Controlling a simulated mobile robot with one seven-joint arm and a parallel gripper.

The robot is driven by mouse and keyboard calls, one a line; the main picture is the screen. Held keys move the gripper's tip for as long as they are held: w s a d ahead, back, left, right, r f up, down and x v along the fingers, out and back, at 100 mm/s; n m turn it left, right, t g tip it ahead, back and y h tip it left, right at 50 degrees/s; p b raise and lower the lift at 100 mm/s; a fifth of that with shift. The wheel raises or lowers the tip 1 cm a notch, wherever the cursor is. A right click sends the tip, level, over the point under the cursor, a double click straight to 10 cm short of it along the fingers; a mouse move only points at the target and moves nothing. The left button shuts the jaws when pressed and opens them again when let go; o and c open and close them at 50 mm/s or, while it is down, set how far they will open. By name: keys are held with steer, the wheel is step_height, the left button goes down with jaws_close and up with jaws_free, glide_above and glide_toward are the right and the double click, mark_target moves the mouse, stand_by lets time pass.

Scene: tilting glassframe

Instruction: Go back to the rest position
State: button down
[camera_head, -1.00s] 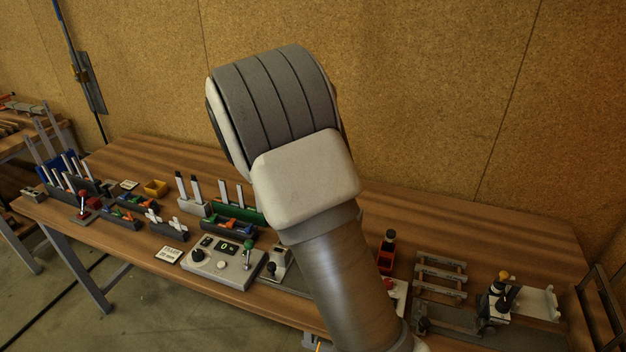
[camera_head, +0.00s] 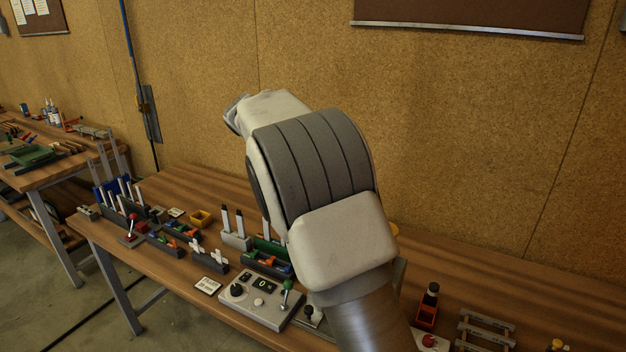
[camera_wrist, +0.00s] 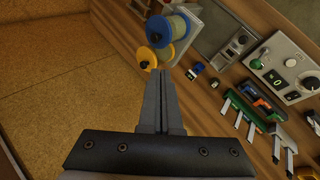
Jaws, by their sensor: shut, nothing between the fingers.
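My gripper (camera_wrist: 161,75) shows in the wrist view with its two fingers together and nothing between them. It points along the wooden workbench, with the fingertips close in the picture to a spool with a yellow flange (camera_wrist: 150,58). I cannot tell whether they touch. In the head view my arm rises from the bottom and bends away to the upper left, and it hides the gripper and part of the bench.
A spool with a blue flange (camera_wrist: 168,32) shows in the wrist view. A second bench (camera_head: 45,165) stands at the left. The cork wall (camera_head: 480,120) is behind.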

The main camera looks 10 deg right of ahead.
steer(key=s+d+r+n+t+y+b, duration=0.1)
steer(key=s+d+r+y, duration=0.15)
steer(key=s, duration=0.55)
steer(key=s+d+r+t+y+b, duration=0.1)
steer(key=s+d+y, duration=0.2)
steer(key=s, duration=0.5)
steer(key=s+a+f+t+y, duration=0.1)
steer(key=s+f, duration=0.2)
steer(key=s, duration=0.4)
steer(key=s+a+f+n+t+y+b, duration=0.1)
steer(key=s+f+t, duration=0.1)
steer(key=s, duration=0.6)
steer(key=shift+s+f+t, duration=0.15)
steer(key=shift+f+t, duration=0.15)
steer(key=shift+f, duration=0.2)
